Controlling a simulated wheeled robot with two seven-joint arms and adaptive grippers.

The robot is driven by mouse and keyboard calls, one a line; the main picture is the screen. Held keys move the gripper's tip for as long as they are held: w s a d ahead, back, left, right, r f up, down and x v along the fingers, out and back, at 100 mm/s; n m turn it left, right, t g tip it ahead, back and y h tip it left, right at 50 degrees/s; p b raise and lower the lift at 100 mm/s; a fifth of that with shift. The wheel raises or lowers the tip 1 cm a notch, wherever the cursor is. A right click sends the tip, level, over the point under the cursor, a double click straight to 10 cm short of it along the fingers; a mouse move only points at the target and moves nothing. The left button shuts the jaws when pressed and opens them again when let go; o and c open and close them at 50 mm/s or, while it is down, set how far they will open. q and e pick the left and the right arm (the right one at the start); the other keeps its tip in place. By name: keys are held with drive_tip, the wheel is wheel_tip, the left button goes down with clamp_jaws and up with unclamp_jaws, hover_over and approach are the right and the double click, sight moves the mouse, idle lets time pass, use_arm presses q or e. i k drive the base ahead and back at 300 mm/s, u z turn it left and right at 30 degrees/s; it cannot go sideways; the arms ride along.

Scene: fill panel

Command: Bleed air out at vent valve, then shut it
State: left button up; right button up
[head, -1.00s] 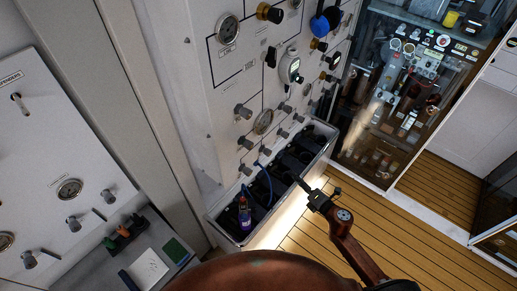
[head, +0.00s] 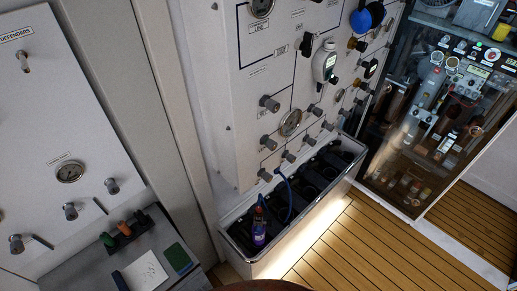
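The fill panel (head: 257,130) is a tilted white board with drawn lines, grey knobs, gauges and labels. Several grey knobs sit along its lower part, one of them (head: 265,175) near the blue hose. I cannot tell which knob is the vent valve, as the labels are too small to read. A round gauge (head: 291,122) sits among the knobs, and a white digital device (head: 325,62) is higher up. A blue hose (head: 284,185) runs down from the panel toward a purple-blue bottle (head: 259,230) in the bin below. Neither gripper is in view.
The long bin (head: 338,183) with dark slots stands under the panel. A grey desk at lower left holds a rack of handled tools (head: 122,235), white paper (head: 146,272) and a green pad (head: 178,257). A glass-fronted cabinet stands at right. The wooden floor (head: 375,245) is clear.

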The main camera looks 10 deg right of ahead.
sight(269, 143)
drive_tip(key=u, duration=1.4)
drive_tip(key=k, duration=0.55)
drive_tip(key=z, duration=0.6)
